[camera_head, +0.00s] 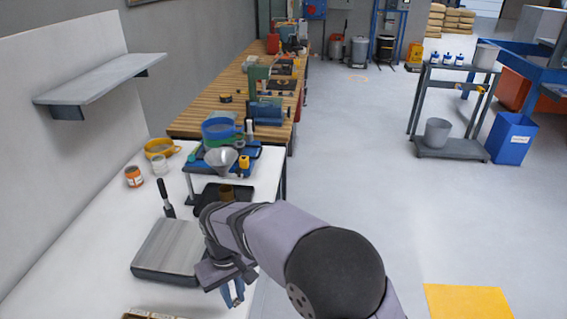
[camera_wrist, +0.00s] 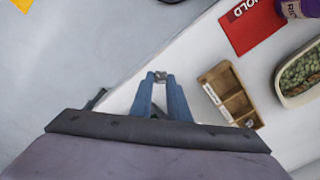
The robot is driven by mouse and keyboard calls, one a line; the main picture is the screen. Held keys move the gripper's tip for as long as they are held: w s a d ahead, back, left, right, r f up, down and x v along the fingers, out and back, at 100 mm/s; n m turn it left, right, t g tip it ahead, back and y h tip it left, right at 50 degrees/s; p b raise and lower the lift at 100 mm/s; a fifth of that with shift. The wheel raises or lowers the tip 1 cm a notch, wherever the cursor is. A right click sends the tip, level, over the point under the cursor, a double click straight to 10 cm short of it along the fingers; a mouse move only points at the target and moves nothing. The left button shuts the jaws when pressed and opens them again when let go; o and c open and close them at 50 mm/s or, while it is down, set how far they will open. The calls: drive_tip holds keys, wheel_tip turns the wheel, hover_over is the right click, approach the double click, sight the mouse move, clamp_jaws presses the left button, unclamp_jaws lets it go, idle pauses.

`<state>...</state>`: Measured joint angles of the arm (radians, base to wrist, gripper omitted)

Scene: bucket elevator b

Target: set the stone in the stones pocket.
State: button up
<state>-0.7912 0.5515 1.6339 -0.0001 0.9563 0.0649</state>
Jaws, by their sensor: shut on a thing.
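My gripper (camera_wrist: 160,84) has blue fingers shut on a small grey stone (camera_wrist: 160,75) at their tips. In the head view my gripper (camera_head: 233,298) is low, by the edge of the white bench, and the stone cannot be made out. A wooden tray with several pockets (camera_wrist: 221,74) lies on the bench to the right of my gripper in the wrist view, apart from it. A small pale piece shows in its lower pocket. I cannot read which pocket is for stones.
In the wrist view, a red HOLD card (camera_wrist: 250,26), a purple-labelled jar (camera_wrist: 298,8) and an oblong dish of green bits (camera_wrist: 300,76) lie beyond the tray. In the head view, a flat grey box (camera_head: 168,250) stands on the bench (camera_head: 70,262) left of my arm.

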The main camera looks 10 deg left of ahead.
drive_tip(key=w+d+f+m, duration=0.2)
drive_tip(key=d+m, duration=0.1)
drive_tip(key=d, duration=0.8)
drive_tip(key=w+d+f+m, duration=0.1)
drive_tip(key=d+m, duration=0.2)
drive_tip(key=d, duration=0.8)
drive_tip(key=w+d+f+m, duration=0.2)
drive_tip(key=d, duration=0.8)
drive_tip(key=w+a+r+n+p, duration=0.1)
drive_tip(key=w+a+r+n, duration=0.1)
drive_tip(key=w+a, duration=0.35)
drive_tip(key=w+a+r+n+p, duration=0.2)
drive_tip(key=a+n, duration=0.1)
drive_tip(key=a, duration=0.6)
drive_tip(key=n+p, duration=0.7)
drive_tip(key=n, duration=0.6)
approach(127, 313)
drive_tip(key=s+d+r, duration=0.2)
drive_tip(key=s+d, duration=0.1)
drive_tip(key=d, duration=0.1)
drive_tip(key=f+b, duration=0.3)
drive_tip(key=b, duration=0.1)
drive_tip(key=f+b, duration=0.2)
drive_tip(key=shift+w+a+f, duration=0.1)
drive_tip(key=shift+w+f, duration=0.15)
drive_tip(key=shift+f, duration=0.1)
drive_tip(key=shift+f+p, duration=0.6)
drive_tip(key=shift+f, duration=1.65)
